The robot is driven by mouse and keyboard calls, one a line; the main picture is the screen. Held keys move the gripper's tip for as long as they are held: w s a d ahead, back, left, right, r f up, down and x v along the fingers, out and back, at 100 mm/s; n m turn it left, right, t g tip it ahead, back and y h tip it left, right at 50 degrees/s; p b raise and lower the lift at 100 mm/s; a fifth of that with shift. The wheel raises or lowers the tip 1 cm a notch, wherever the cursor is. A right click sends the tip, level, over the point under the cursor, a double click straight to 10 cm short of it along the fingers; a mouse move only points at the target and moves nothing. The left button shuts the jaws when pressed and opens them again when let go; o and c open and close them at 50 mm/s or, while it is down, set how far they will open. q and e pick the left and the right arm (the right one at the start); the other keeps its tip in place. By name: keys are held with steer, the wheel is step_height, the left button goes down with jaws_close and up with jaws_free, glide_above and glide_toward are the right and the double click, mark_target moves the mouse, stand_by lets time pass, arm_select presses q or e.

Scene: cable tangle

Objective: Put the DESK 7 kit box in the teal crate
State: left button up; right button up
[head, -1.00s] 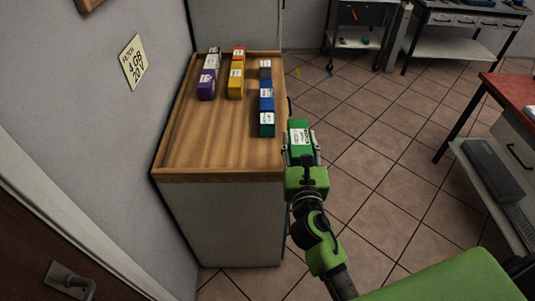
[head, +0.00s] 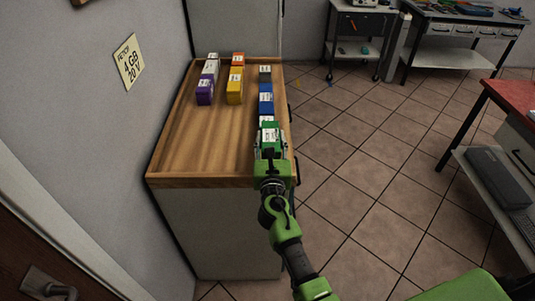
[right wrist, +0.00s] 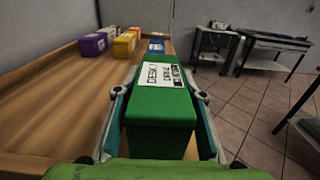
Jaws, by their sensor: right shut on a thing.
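My right gripper (head: 270,153) is shut on a green box (head: 270,134) with a white label. In the right wrist view the green box (right wrist: 162,108) sits between the two fingers, its label up; the label reads DESK, with a further mark I cannot read surely. The box is over the front right part of the wooden cabinet top (head: 200,150), in line with the row of boxes there. I cannot tell whether it touches the wood. My left gripper is not in view. No teal crate shows.
Behind the held box stands a row with blue boxes (head: 265,98) and a dark box (head: 265,73). Purple (head: 205,90), yellow (head: 234,88), white (head: 210,66) and orange (head: 238,59) boxes stand further left. The top's front left is bare. A red-topped desk (head: 514,98) stands right.

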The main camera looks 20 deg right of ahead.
steer(key=shift+w+a+f, duration=0.15)
steer(key=shift+w+f, duration=0.25)
steer(key=shift+f, duration=0.05)
steer(key=shift+w+a+f+b, duration=0.1)
steer(key=shift+w+f+b, duration=0.1)
steer(key=shift+f+b, duration=0.45)
steer(key=shift+w+f+b, duration=0.2)
steer(key=shift+f+b, duration=0.05)
steer(key=shift+f, duration=0.8)
steer(key=shift+s, duration=0.1)
steer(key=shift+f, duration=0.15)
steer(key=o, duration=1.5)
steer(key=shift+o, duration=0.2)
steer(key=shift+f, duration=0.15)
